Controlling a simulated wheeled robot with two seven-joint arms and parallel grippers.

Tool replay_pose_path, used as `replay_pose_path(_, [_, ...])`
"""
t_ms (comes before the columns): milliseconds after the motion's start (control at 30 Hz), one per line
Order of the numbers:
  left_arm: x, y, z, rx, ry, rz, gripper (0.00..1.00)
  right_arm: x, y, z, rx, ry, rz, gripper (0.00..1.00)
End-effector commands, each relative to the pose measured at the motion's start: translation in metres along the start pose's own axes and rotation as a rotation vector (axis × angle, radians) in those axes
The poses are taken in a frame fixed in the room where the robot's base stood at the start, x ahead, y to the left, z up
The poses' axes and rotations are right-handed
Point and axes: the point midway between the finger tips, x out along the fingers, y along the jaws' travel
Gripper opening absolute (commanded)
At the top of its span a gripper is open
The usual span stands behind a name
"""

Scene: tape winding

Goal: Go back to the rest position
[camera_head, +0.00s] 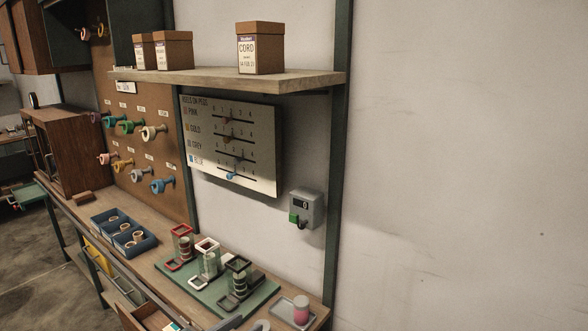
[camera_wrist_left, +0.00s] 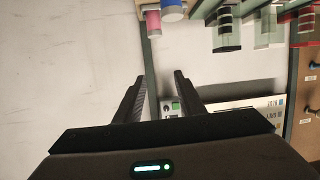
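My left gripper (camera_wrist_left: 156,90) shows in the left wrist view, with its two dark fingers apart and nothing held between them. Behind the fingers are the pale wall and a grey wall box with a green button (camera_wrist_left: 172,106). I cannot make out this gripper clearly in the head view. My right gripper is in neither view. In the head view, a green board (camera_head: 262,294) on the bench carries red, white and black framed stands. A pink roll (camera_head: 301,311) stands on a small tray (camera_head: 284,310) at the bench's right end.
A wooden shelf (camera_head: 290,78) holds brown cord boxes (camera_head: 260,48). Below it hang a peg chart (camera_head: 230,145) and the grey box (camera_head: 308,210). Tape rolls hang on a brown pegboard (camera_head: 180,205). Blue bins (camera_head: 124,232) stand on the bench. The wall at right is bare.

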Motion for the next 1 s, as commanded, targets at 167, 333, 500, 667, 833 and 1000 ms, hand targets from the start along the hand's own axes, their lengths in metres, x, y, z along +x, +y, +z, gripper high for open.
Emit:
replay_pose_path(167, [-0.04,0.015,0.095,-0.047,-0.221,-0.073,0.36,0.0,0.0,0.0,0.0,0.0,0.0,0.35])
replay_pose_path(333, [-0.094,0.028,0.176,-0.09,-0.443,-0.15,0.36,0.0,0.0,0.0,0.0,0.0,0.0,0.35])
replay_pose_path(500, [-0.151,0.041,0.234,-0.132,-0.634,-0.214,0.36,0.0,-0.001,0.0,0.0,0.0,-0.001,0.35])
replay_pose_path(667, [-0.191,0.05,0.266,-0.16,-0.754,-0.255,0.36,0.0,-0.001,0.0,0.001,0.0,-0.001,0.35])
replay_pose_path(833, [-0.228,0.06,0.29,-0.185,-0.857,-0.287,0.36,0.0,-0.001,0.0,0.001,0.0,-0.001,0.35])
replay_pose_path(1000, [-0.263,0.069,0.308,-0.208,-0.951,-0.317,0.36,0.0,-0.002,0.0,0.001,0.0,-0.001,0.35])
